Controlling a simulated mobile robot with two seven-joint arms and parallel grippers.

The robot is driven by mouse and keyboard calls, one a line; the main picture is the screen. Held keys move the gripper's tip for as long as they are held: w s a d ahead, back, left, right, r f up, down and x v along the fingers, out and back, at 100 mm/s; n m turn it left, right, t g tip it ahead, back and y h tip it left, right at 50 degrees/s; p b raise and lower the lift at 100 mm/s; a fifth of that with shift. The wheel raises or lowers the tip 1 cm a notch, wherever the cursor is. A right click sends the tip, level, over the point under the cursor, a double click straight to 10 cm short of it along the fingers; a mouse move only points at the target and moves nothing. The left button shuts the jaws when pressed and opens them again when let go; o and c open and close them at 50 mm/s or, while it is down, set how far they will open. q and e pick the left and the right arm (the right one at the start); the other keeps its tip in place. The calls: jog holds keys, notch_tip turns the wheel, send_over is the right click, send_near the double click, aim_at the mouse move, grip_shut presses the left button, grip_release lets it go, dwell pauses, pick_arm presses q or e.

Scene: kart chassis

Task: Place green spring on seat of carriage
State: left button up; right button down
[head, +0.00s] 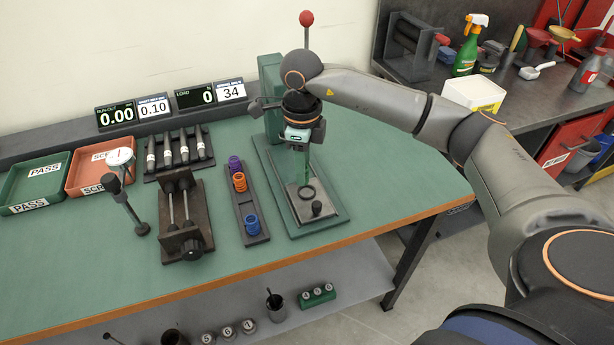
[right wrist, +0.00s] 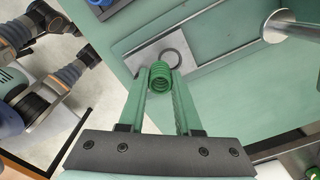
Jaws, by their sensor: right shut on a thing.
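The green spring (right wrist: 160,78) is pinched between the green fingertips of my right gripper (head: 303,178) in the right wrist view. In the head view I cannot tell the spring from the green fingers. The gripper points down over the grey plate of the carriage (head: 324,217). A dark ring seat (head: 308,195) lies on that plate, and in the right wrist view the ring (right wrist: 179,54) shows just beyond the spring. The spring appears above the plate; the exact gap is unclear. My left gripper is not in view.
A green press column (head: 271,85) with a red-knobbed lever (head: 306,18) stands behind my right arm. A dark rack (head: 244,207) left of the carriage holds purple, orange and blue springs. A twin-rod fixture (head: 183,225) and red and green trays stand further left.

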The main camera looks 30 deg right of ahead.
aim_at(307, 193)
jog(key=shift+w+d+f, duration=0.25)
jog(key=shift+d+f, duration=0.2)
jog(key=shift+f, duration=0.2)
jog(key=f, duration=0.2)
jog(key=f+p, duration=0.1)
jog(key=f, duration=0.1)
jog(key=shift+w+d, duration=0.2)
jog(key=shift+d, duration=0.2)
jog(key=shift+f, duration=0.15)
jog(key=shift+f+b, duration=0.15)
jog(key=shift+b, duration=0.15)
jog(key=c, duration=0.6)
grip_release()
notch_tip(307, 193, up, 13)
jog(key=shift+f+b, duration=0.2)
jog(key=shift+b, duration=0.1)
